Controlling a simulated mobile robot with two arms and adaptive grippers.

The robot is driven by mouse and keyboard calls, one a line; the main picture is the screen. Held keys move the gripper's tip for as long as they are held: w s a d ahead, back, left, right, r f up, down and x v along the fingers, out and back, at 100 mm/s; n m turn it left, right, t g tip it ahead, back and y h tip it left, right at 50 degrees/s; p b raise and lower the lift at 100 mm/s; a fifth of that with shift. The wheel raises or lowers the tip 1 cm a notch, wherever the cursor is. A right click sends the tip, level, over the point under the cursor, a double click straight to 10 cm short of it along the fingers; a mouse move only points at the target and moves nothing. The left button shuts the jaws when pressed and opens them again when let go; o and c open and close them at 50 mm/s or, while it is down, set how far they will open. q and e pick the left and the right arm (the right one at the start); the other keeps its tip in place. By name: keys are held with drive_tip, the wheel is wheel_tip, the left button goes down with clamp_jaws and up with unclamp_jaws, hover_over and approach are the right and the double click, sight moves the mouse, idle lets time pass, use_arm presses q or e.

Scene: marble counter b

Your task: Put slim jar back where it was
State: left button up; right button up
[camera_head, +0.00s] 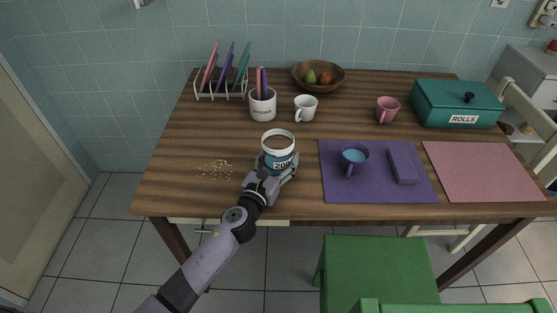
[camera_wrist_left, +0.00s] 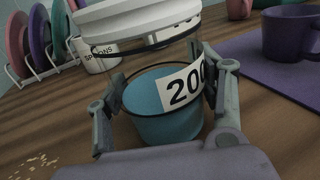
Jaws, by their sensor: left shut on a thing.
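The slim jar (camera_head: 278,142) has a white top, a clear upper wall and a blue lower part with a white label reading 200. It stands upright near the front middle of the table, left of the purple mat. In the left wrist view the jar (camera_wrist_left: 165,110) fills the middle, between the fingers. My left gripper (camera_head: 277,167) is shut around its lower part. I cannot tell whether the jar's base touches the table. My right gripper is not in view.
Crumbs (camera_head: 216,170) lie left of the jar. Behind it stand a spoons pot (camera_head: 263,108) and white mug (camera_head: 306,110). The purple mat (camera_head: 340,190) holds a purple mug (camera_head: 353,163) and purple folded item (camera_head: 402,166). A plate rack (camera_head: 220,95), wooden bowl (camera_head: 318,86) and rolls box (camera_head: 455,105) stand farther back.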

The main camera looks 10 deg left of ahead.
sight(272, 169)
use_arm(q)
drive_tip(key=shift+f, duration=0.1)
drive_tip(key=o, duration=1.6)
drive_tip(key=shift+o, duration=0.2)
drive_tip(key=shift+r, duration=0.25)
drive_tip(key=s, duration=0.3)
drive_tip(key=s+a, duration=0.1)
drive_tip(key=s, duration=0.3)
drive_tip(key=shift+s+a+f, duration=0.1)
drive_tip(key=shift+s+a, duration=0.1)
